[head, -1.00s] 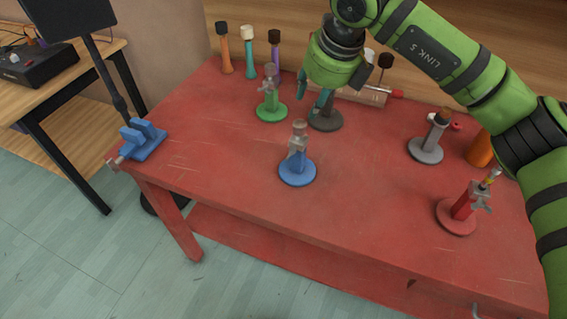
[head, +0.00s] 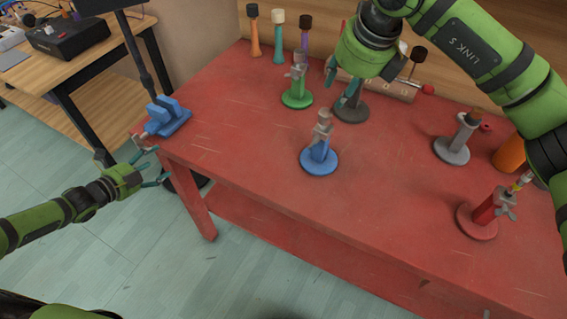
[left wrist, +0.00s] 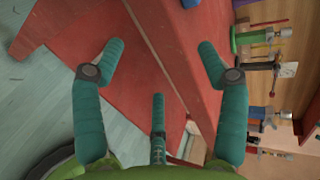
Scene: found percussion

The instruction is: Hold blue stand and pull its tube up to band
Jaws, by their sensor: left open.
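The blue stand (head: 319,160) stands upright on the red table near its middle in the head view. A greyish clamp and a short tube (head: 323,122) sit at its top. A band on the tube is too small to make out. My left gripper (head: 152,166) is open and empty, off the table's front-left corner and well left of the stand. Its spread teal fingers also show in the left wrist view (left wrist: 160,60). My right gripper (head: 340,84) hangs behind the blue stand, near a dark grey stand (head: 354,110), with its fingers apart.
A blue vise (head: 168,117) sits at the red table's (head: 250,140) left corner, near my left gripper. A green stand (head: 297,96) is behind the blue one. A grey stand (head: 452,150) and a red stand (head: 485,215) are to the right. Table around the blue stand is clear.

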